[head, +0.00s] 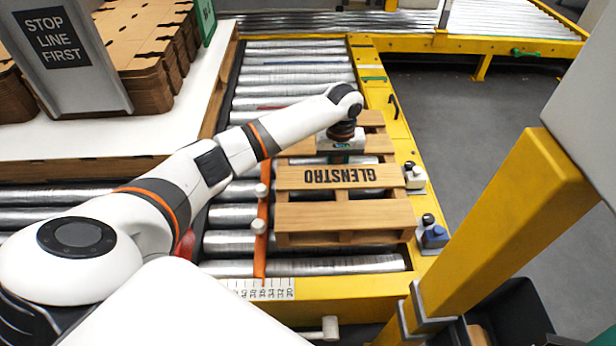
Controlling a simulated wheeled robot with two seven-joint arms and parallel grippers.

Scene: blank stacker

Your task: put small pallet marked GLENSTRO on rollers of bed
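The small wooden pallet marked GLENSTRO (338,178) is over the silver rollers of the bed (290,75), near the front, with its lettering upside down in the picture. It looks level and seems to rest on the rollers, though I cannot tell contact for sure. It lies between an orange strip (261,235) on its left and the yellow side rail (377,88) on its right. My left gripper (342,157) points down at the pallet's middle, just behind the marked board. Its fingertips are mostly hidden, so its opening and hold do not show. My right gripper is out of view.
Brown cardboard stacks (145,45) and a STOP LINE FIRST sign (62,50) stand on a white table at left. Small blocks (432,233) sit on the right rail. A yellow post (500,215) stands at right.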

